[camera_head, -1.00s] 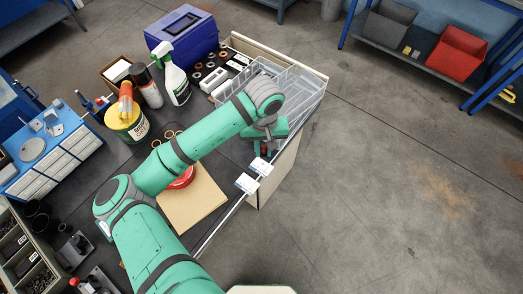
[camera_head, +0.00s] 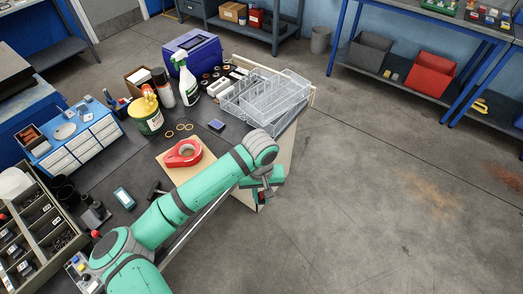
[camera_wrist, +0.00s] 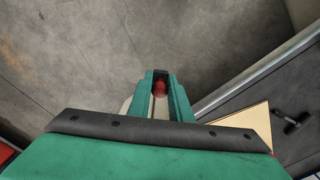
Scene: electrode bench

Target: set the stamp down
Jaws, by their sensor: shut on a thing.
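My gripper (camera_head: 262,197) hangs at the front right edge of the dark bench (camera_head: 213,153), partly hidden by my own arm in the head view. In the wrist view, my gripper (camera_wrist: 160,84) is shut on a small red thing with a dark part at its far end, which looks like the stamp (camera_wrist: 160,88). Grey floor shows beyond the fingers there, and the bench edge lies to the right. Whether the stamp touches anything below cannot be told.
A small blue pad (camera_head: 216,125) lies on the bench near clear trays (camera_head: 262,97). A red tape roll (camera_head: 183,153) sits on a tan board (camera_head: 167,164). A spray bottle (camera_head: 187,80), yellow-topped can (camera_head: 147,116) and purple box (camera_head: 199,55) stand farther back. Floor on the right is clear.

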